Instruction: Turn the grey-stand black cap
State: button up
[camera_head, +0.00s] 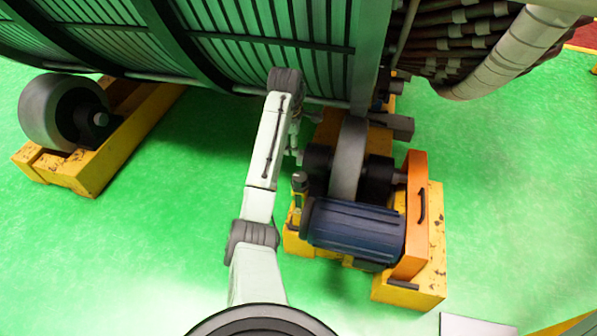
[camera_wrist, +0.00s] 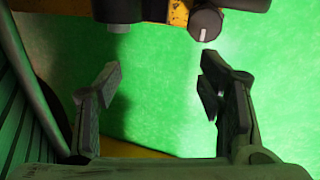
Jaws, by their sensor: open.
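Two small dark fittings show at the top of the wrist view. One is a black round knob (camera_wrist: 206,24) with a white line on its face, at the upper right. The other is a dark fitting with a grey end (camera_wrist: 119,26), at the upper left. I cannot tell for sure which one is the grey-stand black cap. In the head view a small black-topped post (camera_head: 299,181) stands beside the blue motor. My gripper (camera_wrist: 162,80) is open and empty, with its fingertips below and apart from both fittings. In the head view my arm mostly hides the gripper.
The large green ribbed stator (camera_head: 255,45) spans the top. A blue motor (camera_head: 355,230) and orange bracket (camera_head: 417,215) sit on a yellow base (camera_head: 430,285) close to my arm. A second yellow support (camera_head: 75,172) with a roller is at left. Green floor between them is clear.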

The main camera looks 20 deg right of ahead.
aim_at(300, 176)
jog(key=s+f+g, duration=0.1)
jog(key=s+f+n+y, duration=0.1)
jog(key=s+f+g, duration=0.1)
jog(key=s, duration=0.1)
jog(key=shift+s+d+f+n+g+y, duration=0.1)
jog(key=shift+d+f+n+g+y, duration=0.2)
jog(key=shift+d+n, duration=0.1)
notch_tip(300, 176, down, 10)
jog(key=shift+a+f+b, duration=0.1)
jog(key=shift+b, duration=0.3)
jog(key=shift+c, duration=0.4)
jog(key=c, duration=1.1)
jog(key=shift+o, duration=0.2)
jog(key=shift+m+p, duration=0.3)
